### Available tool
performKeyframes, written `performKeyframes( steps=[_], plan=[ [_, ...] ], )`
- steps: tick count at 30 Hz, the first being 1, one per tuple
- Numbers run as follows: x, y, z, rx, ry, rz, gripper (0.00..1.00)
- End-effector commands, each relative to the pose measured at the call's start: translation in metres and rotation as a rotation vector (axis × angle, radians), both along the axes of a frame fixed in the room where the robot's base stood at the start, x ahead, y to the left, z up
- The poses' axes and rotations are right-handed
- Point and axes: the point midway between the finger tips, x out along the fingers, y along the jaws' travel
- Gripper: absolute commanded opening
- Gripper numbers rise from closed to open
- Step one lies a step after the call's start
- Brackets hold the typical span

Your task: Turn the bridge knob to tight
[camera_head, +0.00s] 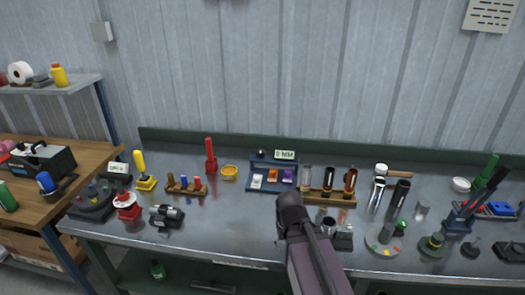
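I cannot tell for certain which item is the bridge knob, and no setting mark is readable. On the right half of the bench, a pale round dial (376,246) has coloured marks on its face and a dark and green piece on top. A dark round base with a greenish knob (434,243) stands to its right. A red knob-like piece on a white and red base (128,205) stands at the left. My arm rises from the bottom middle to a dark joint over the bench. My gripper's fingers do not show.
The metal bench (245,225) is crowded along its back with a blue rack (273,176), a wooden tube holder (328,198) and a hammer (400,174). Its front middle-left is clear. A wooden table (85,155) with a dark machine (40,163) stands at the left.

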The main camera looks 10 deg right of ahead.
Motion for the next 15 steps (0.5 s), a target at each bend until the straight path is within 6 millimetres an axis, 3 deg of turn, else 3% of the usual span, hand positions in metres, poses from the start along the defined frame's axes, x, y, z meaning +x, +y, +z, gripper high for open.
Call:
performKeyframes(
  steps=[3, 7, 11, 15],
  plan=[
    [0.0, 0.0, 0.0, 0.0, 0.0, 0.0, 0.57],
    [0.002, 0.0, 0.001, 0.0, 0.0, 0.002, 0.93],
    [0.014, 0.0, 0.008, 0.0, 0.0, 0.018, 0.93],
    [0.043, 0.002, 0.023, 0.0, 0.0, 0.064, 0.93]
  ],
)
